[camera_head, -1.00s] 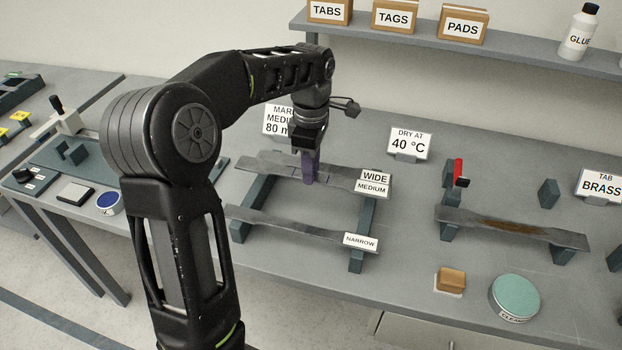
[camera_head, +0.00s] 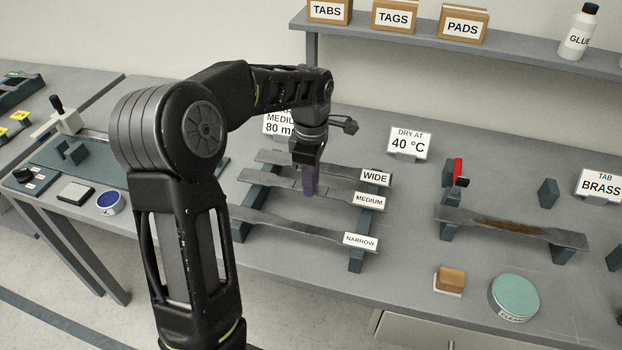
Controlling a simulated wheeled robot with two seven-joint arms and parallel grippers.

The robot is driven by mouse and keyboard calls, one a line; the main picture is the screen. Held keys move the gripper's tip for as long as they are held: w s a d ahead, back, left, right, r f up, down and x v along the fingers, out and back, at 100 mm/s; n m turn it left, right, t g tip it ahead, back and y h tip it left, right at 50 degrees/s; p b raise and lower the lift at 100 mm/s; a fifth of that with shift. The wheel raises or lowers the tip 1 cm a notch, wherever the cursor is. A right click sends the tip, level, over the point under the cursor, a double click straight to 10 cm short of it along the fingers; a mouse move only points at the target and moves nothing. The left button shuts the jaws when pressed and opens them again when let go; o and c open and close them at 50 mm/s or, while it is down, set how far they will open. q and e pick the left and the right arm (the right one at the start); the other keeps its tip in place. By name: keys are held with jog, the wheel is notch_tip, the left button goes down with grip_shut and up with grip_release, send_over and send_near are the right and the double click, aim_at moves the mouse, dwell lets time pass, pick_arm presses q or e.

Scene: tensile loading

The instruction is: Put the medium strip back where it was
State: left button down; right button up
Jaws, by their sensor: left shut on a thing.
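The medium strip (camera_head: 343,189) is a grey metal dogbone strip with a MEDIUM tag on its right end. It lies across the rack (camera_head: 356,263) between the wide strip (camera_head: 345,171) behind and the narrow strip (camera_head: 300,226) in front. Whether it rests fully on the rails I cannot tell. My left gripper (camera_head: 310,186), with purple fingers, reaches down from above and is shut on the medium strip near its middle, hiding part of it. My right gripper is not in view.
To the right, another strip with a brown patch (camera_head: 510,227) lies on supports. A brown block (camera_head: 450,279) and a round green-topped tin (camera_head: 514,295) sit near the front edge.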

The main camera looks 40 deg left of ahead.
pick_arm(q)
jog(key=shift+f, duration=0.35)
jog(key=c, duration=1.1)
grip_release()
jog(key=shift+r, duration=0.5)
notch_tip(320, 180, up, 12)
jog(key=shift+r+p, duration=0.1)
jog(key=shift+p, duration=1.05)
